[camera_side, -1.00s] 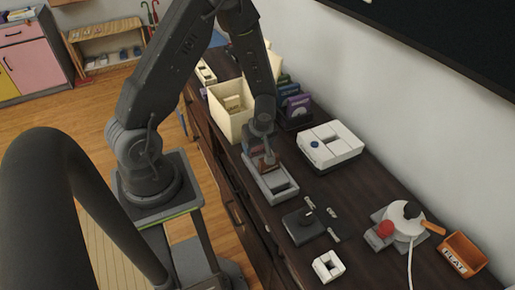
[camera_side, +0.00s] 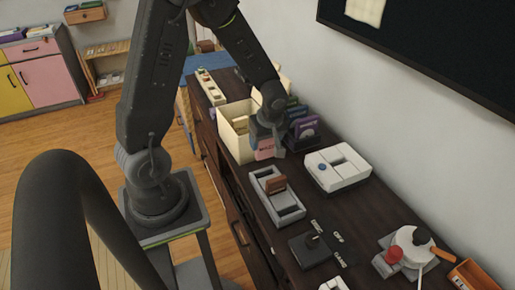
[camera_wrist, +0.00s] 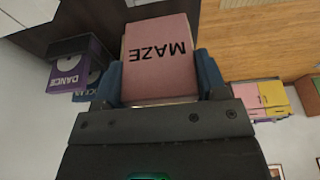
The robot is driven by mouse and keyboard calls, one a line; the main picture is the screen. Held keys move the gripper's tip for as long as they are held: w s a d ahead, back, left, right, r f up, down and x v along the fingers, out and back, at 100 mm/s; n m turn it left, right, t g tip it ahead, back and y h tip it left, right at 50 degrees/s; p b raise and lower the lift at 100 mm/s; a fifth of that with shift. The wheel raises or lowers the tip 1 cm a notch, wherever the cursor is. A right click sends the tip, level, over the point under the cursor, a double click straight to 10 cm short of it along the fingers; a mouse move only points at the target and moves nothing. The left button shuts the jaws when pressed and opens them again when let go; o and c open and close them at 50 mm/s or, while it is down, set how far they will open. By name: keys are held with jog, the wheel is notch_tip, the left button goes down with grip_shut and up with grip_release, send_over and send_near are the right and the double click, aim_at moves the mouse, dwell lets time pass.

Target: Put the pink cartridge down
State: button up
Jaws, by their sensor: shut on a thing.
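The pink cartridge (camera_side: 264,150), labelled MAZE, is between my gripper's (camera_side: 267,136) fingers. In the wrist view the pink cartridge (camera_wrist: 158,62) sticks out past the blue fingertips of my gripper (camera_wrist: 160,86), its label upside down. In the side view my gripper points down and holds it just right of a cream box (camera_side: 233,143) and left of the dark cartridge rack. Whether its lower edge touches the cabinet top is unclear.
Purple cartridges (camera_side: 306,128) stand in a dark rack beside my gripper; the DANCE one (camera_wrist: 71,72) shows in the wrist view. A white console (camera_side: 338,163) sits to the right.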

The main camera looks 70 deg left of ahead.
notch_tip(320, 180, up, 5)
jog(key=w+a, duration=0.2)
jog(key=a, duration=1.7)
jog(key=shift+n, duration=0.3)
jog(key=shift+d+f, duration=0.15)
jog(key=shift+f, duration=7.5)
jog(key=shift+f, duration=0.2)
jog(key=o, duration=0.9)
jog(key=shift+o, duration=0.2)
jog(key=shift+r, duration=0.1)
